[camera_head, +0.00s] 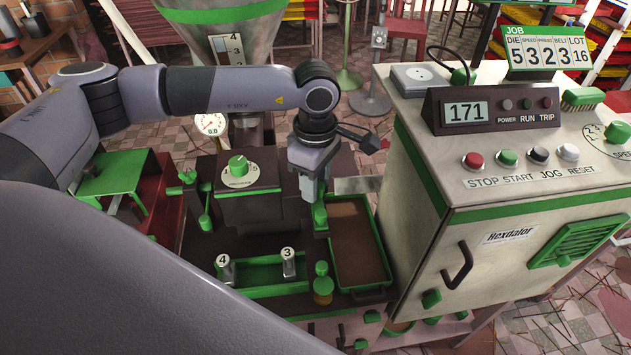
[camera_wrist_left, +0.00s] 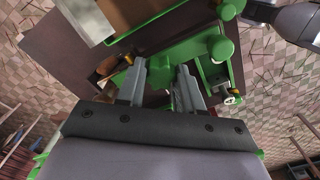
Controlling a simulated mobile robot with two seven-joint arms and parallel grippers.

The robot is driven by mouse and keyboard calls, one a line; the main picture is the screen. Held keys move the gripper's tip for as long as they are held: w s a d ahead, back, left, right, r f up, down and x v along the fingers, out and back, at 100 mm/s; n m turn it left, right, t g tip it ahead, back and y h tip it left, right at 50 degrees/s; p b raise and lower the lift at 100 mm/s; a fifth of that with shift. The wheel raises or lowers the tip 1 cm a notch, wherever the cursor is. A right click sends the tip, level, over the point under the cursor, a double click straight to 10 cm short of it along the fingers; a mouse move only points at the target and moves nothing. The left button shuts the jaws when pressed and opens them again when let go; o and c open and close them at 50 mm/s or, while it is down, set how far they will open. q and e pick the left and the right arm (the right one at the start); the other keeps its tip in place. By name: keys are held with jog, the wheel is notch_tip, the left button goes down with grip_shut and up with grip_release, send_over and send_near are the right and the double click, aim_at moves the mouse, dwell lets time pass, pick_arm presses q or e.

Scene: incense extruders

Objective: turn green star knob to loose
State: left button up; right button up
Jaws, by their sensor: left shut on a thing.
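My left gripper (camera_head: 313,196) reaches down over the dark machine, just left of the brown-filled tray. Its fingers are closed around a green part (camera_head: 320,215) at the tray's left edge. I take this part to be the green star knob, but the fingers hide most of it and its star shape does not show. In the left wrist view the two grey fingers (camera_wrist_left: 165,88) stand a little apart, with green and dark parts between and behind them. I cannot read the knob's turn from these frames. My right gripper is not in view.
A green-rimmed tray (camera_head: 383,270) lies to the right, beside the control cabinet (camera_head: 445,205). A green dial knob (camera_head: 238,165) is on the machine to the left. Green-topped jar (camera_head: 322,268) and numbered pegs 4 (camera_head: 224,268) and 3 (camera_head: 288,263) stand in front.

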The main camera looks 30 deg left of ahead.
pick_arm(q)
jog(key=n+b, duration=0.3)
jog(key=n, duration=0.2)
jog(key=shift+f, duration=0.1)
jog(key=n+b, duration=0.2)
jog(key=n, duration=0.3)
jog(key=shift+n, duration=0.3)
jog(key=n+b, duration=0.1)
jog(key=n, duration=0.5)
jog(key=shift+b, duration=0.35)
jog(key=n, duration=0.4)
jog(key=shift+r+n, duration=0.2)
jog(key=shift+n, duration=0.1)
jog(key=shift+w, duration=0.1)
jog(key=o, duration=1)
jog(key=shift+o, duration=0.2)
jog(key=shift+b, duration=0.3)
jog(key=shift+r, duration=3.6)
